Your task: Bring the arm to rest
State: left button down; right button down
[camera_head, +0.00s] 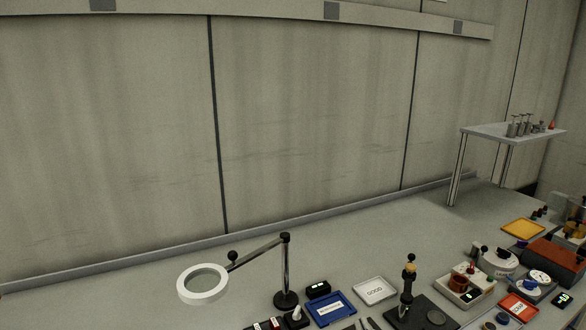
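Neither of my grippers shows clearly in the head view, and none of my arm links can be made out. A magnifier lamp (285,270) stands on the bench at the lower middle. Its jointed arm (258,251) reaches left from the top of the post. The white ring head (203,296) hangs at the end of that arm, above the bench. Small dark and grey slender items (364,324) lie at the bottom edge, cut off by the frame; I cannot tell what they are.
On the bench (370,235) are a blue tray (330,309), a white tray marked GOOD (375,290), a black upright fixture (407,290), a red tray (518,308) and a yellow tray (522,229). A raised shelf (500,131) stands at the back right. The bench's back middle is clear.

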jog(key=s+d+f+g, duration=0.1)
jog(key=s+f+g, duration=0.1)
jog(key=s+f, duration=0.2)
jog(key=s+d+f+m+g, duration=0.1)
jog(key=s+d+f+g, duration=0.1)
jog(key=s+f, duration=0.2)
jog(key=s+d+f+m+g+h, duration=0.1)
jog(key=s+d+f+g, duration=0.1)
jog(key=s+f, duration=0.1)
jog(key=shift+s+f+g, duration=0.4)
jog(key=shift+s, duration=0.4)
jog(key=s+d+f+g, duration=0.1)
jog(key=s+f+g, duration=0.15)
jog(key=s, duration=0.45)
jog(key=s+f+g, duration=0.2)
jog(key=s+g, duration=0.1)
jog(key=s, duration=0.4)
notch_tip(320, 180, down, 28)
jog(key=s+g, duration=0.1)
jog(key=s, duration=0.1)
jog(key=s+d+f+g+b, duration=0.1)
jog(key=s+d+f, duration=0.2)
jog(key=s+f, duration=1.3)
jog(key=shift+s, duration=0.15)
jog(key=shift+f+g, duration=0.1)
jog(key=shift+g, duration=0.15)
